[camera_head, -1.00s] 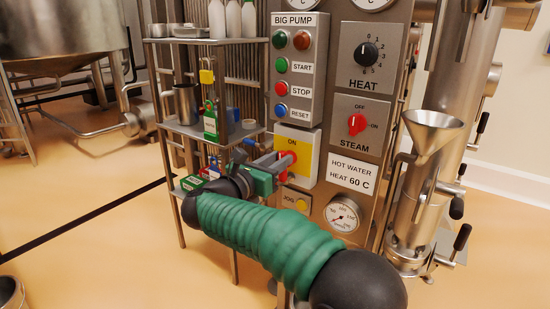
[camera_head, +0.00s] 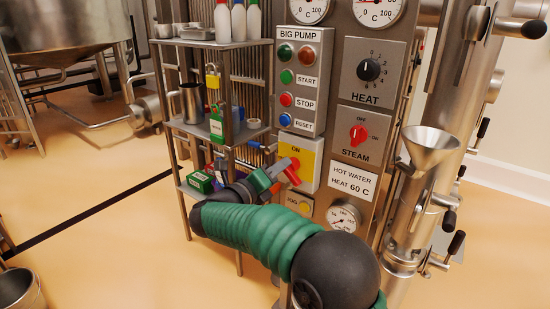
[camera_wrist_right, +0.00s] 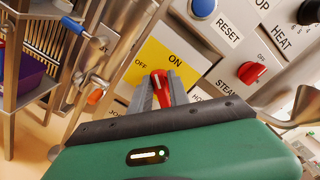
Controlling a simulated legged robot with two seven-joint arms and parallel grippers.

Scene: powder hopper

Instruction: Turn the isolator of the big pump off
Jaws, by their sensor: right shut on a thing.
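The big pump's isolator is a yellow and white plate (camera_head: 307,152) below the BIG PUMP button box, with a red handle (camera_head: 295,174). My right gripper (camera_head: 284,174) reaches it from the left, with its fingers at the handle. In the right wrist view the gripper (camera_wrist_right: 160,90) is shut on the red handle (camera_wrist_right: 160,80), one grey finger on each side. The yellow plate (camera_wrist_right: 190,63) there carries an OFF label to the left and an ON label to the upper right. The handle's exact angle is hard to tell. My left gripper is not in view.
The BIG PUMP box (camera_head: 318,80) with START, STOP and RESET buttons is above the isolator. The red STEAM knob (camera_head: 358,134) is to its right. A shelf rack (camera_head: 215,130) with padlocks and bottles stands close on the left. A steel funnel (camera_head: 432,140) stands at the right.

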